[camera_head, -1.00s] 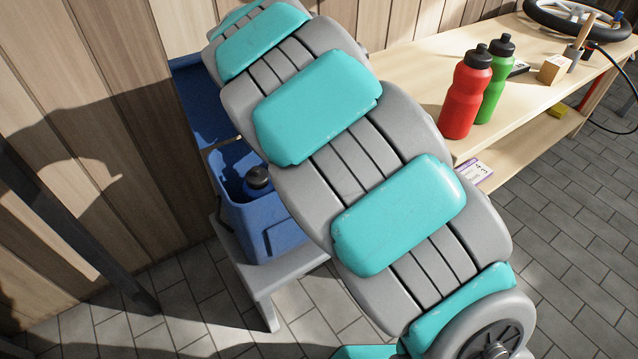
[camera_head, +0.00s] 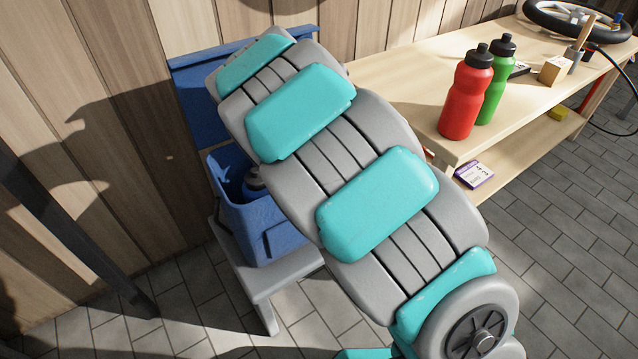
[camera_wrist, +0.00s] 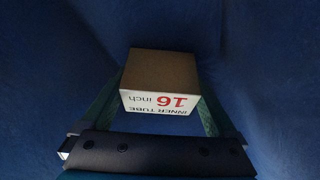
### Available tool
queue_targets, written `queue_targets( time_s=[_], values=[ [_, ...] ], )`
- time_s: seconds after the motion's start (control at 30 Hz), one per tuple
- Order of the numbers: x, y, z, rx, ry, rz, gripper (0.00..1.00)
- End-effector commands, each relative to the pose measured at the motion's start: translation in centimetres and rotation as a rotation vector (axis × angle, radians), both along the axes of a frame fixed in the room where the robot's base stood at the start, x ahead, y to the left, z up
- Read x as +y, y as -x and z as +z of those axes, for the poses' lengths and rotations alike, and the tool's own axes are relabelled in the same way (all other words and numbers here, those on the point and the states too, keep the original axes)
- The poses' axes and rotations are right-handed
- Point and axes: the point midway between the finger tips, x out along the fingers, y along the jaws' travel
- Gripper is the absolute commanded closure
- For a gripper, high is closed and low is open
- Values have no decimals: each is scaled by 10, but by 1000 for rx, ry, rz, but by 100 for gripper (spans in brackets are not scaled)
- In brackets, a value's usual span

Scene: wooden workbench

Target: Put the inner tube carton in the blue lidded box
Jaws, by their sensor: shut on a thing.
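The inner tube carton (camera_wrist: 160,82) shows in the wrist view, a brown box with a white face printed "INNER TUBE 16 inch". My gripper (camera_wrist: 155,100) is shut on it, with a finger along each side. Dark blue surfaces surround the carton in the wrist view. In the head view my arm hides the gripper and the carton. The blue box (camera_head: 262,225) stands on a grey bench at left centre, with its blue lid (camera_head: 200,105) raised open against the wall. My arm covers part of the box's opening.
A dark bottle with a black cap (camera_head: 254,180) stands inside the blue box. Red (camera_head: 466,95) and green (camera_head: 496,80) bottles stand on the wooden workbench (camera_head: 400,80) at right. A purple-and-white carton (camera_head: 474,174) lies on its lower shelf.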

Motion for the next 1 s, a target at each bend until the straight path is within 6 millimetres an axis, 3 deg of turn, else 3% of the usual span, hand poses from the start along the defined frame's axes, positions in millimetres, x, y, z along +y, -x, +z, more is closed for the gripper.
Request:
queue_targets(
  time_s=[0.43, 0.47, 0.5, 0.77, 1.0],
  values=[
    [0, 0, -10, 0, 0, 0, 81],
    [0, 0, -10, 0, 0, 0, 4],
    [0, 0, -10, 0, 0, 0, 0],
    [0, 0, -9, 0, 0, 0, 0],
    [6, -1, 16, -7, -2, 2, 0]
  ],
)
